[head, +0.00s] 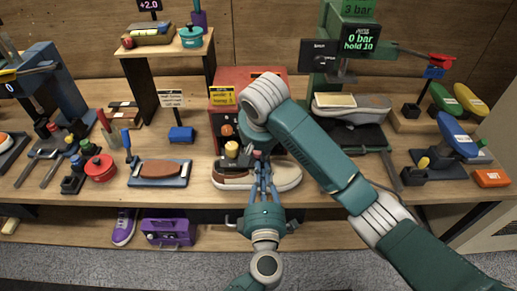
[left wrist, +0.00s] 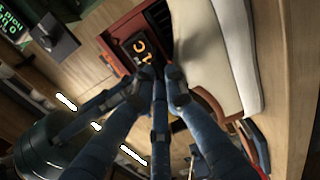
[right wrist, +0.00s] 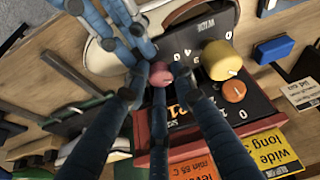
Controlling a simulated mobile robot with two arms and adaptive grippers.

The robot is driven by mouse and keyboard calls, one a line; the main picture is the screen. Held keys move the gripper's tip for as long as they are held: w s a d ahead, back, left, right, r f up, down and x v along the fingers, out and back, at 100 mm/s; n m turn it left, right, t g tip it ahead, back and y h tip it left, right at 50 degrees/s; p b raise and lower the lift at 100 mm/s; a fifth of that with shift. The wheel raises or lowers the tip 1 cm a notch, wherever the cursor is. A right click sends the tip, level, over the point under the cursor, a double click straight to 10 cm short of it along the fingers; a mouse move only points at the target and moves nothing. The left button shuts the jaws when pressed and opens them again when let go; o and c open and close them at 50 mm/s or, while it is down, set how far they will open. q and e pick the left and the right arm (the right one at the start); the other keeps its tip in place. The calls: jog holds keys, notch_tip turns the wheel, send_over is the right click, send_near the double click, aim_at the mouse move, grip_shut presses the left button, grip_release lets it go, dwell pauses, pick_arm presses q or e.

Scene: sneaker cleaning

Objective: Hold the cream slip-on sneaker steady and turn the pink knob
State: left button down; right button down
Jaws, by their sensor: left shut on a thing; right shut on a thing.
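The cream slip-on sneaker (head: 286,177) lies at the bench's front edge, in front of a dark control panel. It fills the upper right of the left wrist view (left wrist: 205,50). My left gripper (head: 262,168) is shut on its near upper side; the exact contact is partly hidden. The left fingers (left wrist: 162,82) also show in the left wrist view. The pink knob (right wrist: 160,72) is on the panel, between the fingertips of my right gripper (right wrist: 156,88), which is shut on it. In the head view my right arm hides most of that gripper.
A yellow knob (right wrist: 222,60) and an orange knob (right wrist: 234,91) sit beside the pink one. My left fingers are close to my right ones.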

jog(key=shift+w+a+r, duration=0.1)
jog(key=shift+r, duration=0.05)
jog(key=c, duration=1.7)
grip_release()
jog(key=shift+c, duration=0.2)
